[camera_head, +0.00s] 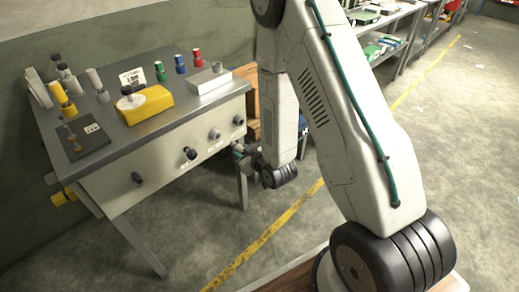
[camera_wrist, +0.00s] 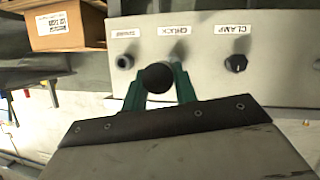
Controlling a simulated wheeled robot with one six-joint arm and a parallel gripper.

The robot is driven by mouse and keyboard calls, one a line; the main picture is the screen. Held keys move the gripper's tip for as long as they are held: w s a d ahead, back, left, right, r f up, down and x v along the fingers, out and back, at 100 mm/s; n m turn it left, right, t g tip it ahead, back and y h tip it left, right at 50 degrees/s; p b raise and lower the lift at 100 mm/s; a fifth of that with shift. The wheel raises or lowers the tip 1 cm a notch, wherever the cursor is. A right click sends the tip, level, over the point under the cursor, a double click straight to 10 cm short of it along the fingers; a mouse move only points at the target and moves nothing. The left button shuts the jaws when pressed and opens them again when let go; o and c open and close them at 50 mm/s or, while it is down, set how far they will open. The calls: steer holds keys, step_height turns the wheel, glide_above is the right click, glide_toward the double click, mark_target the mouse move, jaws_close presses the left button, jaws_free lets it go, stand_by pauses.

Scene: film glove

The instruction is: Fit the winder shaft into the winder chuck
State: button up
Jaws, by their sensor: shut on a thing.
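In the wrist view, my gripper (camera_wrist: 159,88) has two green fingers shut on the winder shaft (camera_wrist: 158,76), whose dark round end shows almost end-on. The rest of the shaft is hidden. Behind it is the pale bench panel, where the winder chuck (camera_wrist: 178,51) shows as a grey round fitting under a label that seems to read CHUCK. The shaft end overlaps the area just below and left of it. I cannot tell the gap in depth. In the head view, the chuck (camera_head: 215,134) is on the bench front, and my wrist is right of it, partly hidden by my arm.
A similar grey fitting (camera_wrist: 124,61) and a black clamp knob (camera_wrist: 237,63) flank the chuck. A cardboard box (camera_wrist: 64,25) is at upper left. The bench top (camera_head: 120,140) carries a yellow block (camera_head: 146,104), coloured spools and a tool plate. Open floor lies right of the bench.

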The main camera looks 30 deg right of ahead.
mark_target(234, 147)
steer(key=shift+s+a+f+n+y, duration=0.1)
steer(key=shift+a+f+n+y, duration=0.1)
steer(key=shift+f+n+y, duration=0.3)
steer(key=shift+r, duration=0.15)
steer(key=shift+w+a, duration=0.3)
steer(key=shift+w, duration=0.6)
steer(key=shift+w+a, duration=0.25)
steer(key=shift+w, duration=0.7)
steer(key=shift+w+a, duration=0.3)
steer(key=shift+w, duration=0.6)
steer(key=shift+w+a, duration=0.3)
steer(key=shift+w, duration=0.5)
steer(key=shift+w+a, duration=0.25)
steer(key=shift+w, duration=0.55)
steer(key=o, duration=1.1)
